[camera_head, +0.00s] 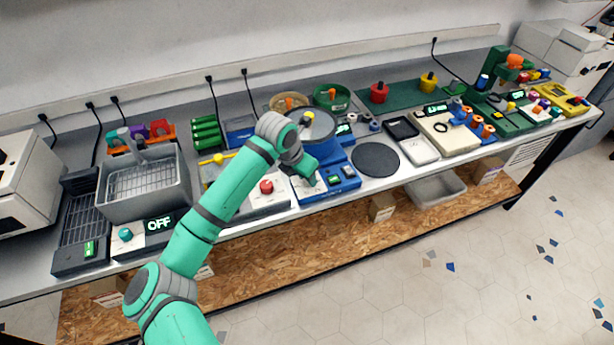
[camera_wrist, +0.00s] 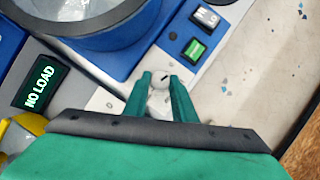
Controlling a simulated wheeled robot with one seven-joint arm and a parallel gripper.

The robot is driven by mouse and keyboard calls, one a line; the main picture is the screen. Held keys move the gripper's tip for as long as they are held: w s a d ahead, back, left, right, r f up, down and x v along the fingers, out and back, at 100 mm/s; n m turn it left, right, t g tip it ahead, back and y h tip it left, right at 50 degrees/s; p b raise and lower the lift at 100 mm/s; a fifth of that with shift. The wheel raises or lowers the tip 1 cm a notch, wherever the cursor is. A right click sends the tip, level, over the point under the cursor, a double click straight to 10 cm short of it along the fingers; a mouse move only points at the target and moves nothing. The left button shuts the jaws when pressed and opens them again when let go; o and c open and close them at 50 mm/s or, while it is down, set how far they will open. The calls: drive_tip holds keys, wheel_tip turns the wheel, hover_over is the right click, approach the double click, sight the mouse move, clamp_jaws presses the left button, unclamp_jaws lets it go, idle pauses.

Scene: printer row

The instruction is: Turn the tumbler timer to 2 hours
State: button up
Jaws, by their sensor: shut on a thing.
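In the wrist view the two green fingers of my gripper (camera_wrist: 160,88) are closed around a small light-coloured knob (camera_wrist: 161,86) with a dark mark on top. The knob stands on a white panel (camera_wrist: 106,104) that carries a printed 0; the rest of its scale is hidden by my gripper. Beside the panel is a blue machine (camera_wrist: 120,57) with a round drum, a green button (camera_wrist: 194,49) and a white switch (camera_wrist: 206,17). In the head view my gripper (camera_head: 310,181) is at the front of the blue machine (camera_head: 345,184), and the knob is hidden.
A lit display (camera_wrist: 40,86) reads NO LOAD. In the head view a red button (camera_head: 266,187) is left of my gripper. A dark round pad (camera_head: 376,159) lies to the right. A wire-basket bath (camera_head: 144,181) with an OFF display stands left. The bench is crowded.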

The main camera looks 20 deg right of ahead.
drive_tip(key=m, duration=0.1)
drive_tip(key=m+g, duration=0.1)
drive_tip(key=m, duration=0.2)
drive_tip(key=shift+w+r+g+h, duration=0.1)
drive_tip(key=shift+w+g+h, duration=0.15)
drive_tip(key=shift+g+h, duration=0.05)
drive_tip(key=shift+w+m+g, duration=0.1)
drive_tip(key=shift+m+g, duration=0.6)
drive_tip(key=shift+m, duration=1.4)
drive_tip(key=o, duration=1)
drive_tip(key=v, duration=1)
drive_tip(key=shift+a+r, duration=0.2)
drive_tip(key=shift+r, duration=0.15)
